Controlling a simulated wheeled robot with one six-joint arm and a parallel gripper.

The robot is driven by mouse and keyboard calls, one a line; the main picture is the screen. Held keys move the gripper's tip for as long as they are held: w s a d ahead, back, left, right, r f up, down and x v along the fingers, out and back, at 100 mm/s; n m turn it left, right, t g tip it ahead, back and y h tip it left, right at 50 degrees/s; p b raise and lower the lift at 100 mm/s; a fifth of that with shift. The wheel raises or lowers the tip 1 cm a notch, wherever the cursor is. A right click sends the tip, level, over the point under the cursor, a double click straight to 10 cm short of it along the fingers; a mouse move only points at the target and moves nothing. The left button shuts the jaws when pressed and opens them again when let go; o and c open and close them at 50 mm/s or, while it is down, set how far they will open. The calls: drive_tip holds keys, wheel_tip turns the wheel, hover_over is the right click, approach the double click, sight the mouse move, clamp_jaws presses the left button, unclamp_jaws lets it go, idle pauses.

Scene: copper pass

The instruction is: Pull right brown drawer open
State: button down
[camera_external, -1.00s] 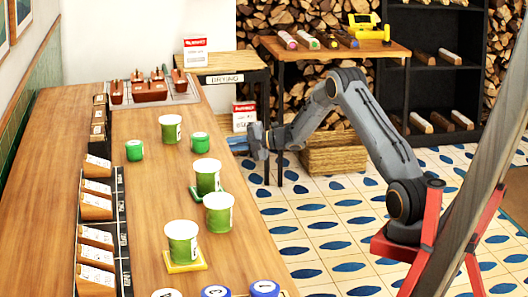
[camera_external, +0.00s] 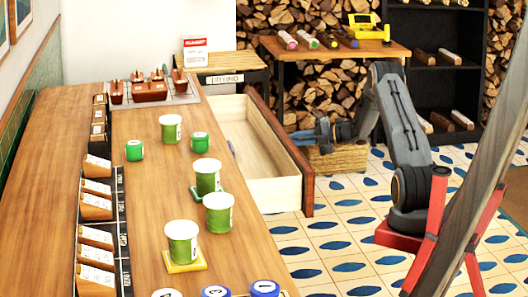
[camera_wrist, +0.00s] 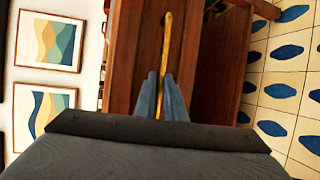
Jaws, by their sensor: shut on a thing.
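The brown drawer (camera_external: 295,150) stands pulled out of the right side of the long wooden counter, its pale wooden inside (camera_external: 262,183) showing. A small bluish thing lies inside, partly hidden by the counter's edge. In the wrist view the brown drawer front (camera_wrist: 125,60) carries a long brass bar handle (camera_wrist: 167,35). My gripper (camera_external: 303,137) is at the outer face of the drawer front. In the wrist view its blue fingers (camera_wrist: 163,82) are closed around the brass handle. The handle is hidden in the outside view.
Green-and-white cups (camera_external: 183,242), green tins (camera_external: 135,151) and a label rack (camera_external: 120,235) stand on the counter (camera_external: 145,205). A wicker-like crate (camera_external: 340,158) sits close behind my gripper. Tiled floor (camera_external: 320,235) is clear in front of the drawer.

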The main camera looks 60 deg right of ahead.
drive_tip(key=s+d, duration=0.7)
idle(0.3)
drive_tip(key=c, duration=1.8)
unclamp_jaws()
drive_tip(key=shift+c, duration=0.2)
drive_tip(key=v, duration=0.8)
drive_tip(key=shift+w+f, duration=0.1)
